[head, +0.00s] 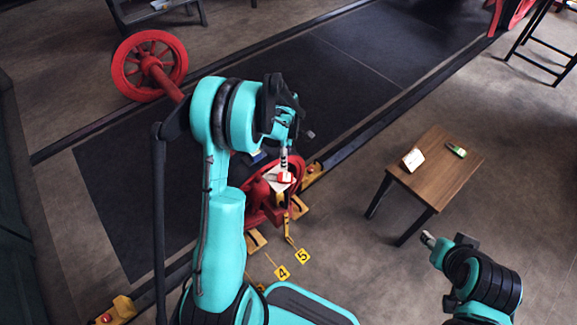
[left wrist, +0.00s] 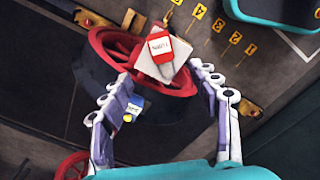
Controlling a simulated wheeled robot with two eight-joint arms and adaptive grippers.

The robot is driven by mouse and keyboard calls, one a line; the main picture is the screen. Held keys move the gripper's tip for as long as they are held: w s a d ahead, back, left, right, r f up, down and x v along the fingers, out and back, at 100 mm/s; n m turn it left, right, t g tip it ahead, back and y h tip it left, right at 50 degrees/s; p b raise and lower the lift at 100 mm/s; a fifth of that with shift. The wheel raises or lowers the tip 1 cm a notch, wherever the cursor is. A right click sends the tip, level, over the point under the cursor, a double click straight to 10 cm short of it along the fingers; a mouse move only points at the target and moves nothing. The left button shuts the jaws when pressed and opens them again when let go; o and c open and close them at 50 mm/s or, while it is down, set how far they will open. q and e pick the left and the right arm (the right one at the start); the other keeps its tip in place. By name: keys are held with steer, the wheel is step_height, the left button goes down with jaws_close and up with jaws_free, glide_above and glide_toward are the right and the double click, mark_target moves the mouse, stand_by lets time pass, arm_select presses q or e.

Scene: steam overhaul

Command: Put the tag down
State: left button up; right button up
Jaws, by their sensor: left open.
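A red tag (head: 285,177) with a white label lies on a pale square pad (head: 271,184) on top of a red wheel-like part (head: 257,213). In the left wrist view the tag (left wrist: 160,46) shows its printed label, and the pad (left wrist: 146,65) shows around it. My left gripper (left wrist: 161,74) is open and empty, its fingers apart on either side of the pad's near edge. In the head view the left gripper (head: 285,150) is just above and behind the tag. My right gripper (head: 429,239) is low at the right, mostly hidden by its own arm.
A wooden table (head: 445,190) at the right holds a white card (head: 413,160) and a small green device (head: 456,150). A blue-and-white item (left wrist: 134,104) lies below my left fingers. A red wheelset (head: 150,66) is at the upper left.

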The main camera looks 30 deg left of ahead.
arm_select(q)
steer(key=s+d+r+m+t, duration=0.25)
steer(key=d+r+m, duration=0.2)
steer(key=r, duration=0.55)
steer(key=s+d+r+m+t, duration=0.2)
steer(key=s+d+r+m, duration=0.2)
steer(key=s+m, duration=0.4)
steer(key=s+d+r+m+t, duration=0.2)
steer(key=s+d+r+m, duration=0.2)
steer(key=s+m, duration=0.5)
step_height(320, 180, up, 2)
steer(key=shift+s+d+r, duration=0.1)
steer(key=shift+s+d, duration=0.05)
steer(key=shift+d, duration=0.1)
steer(key=shift+t, duration=0.25)
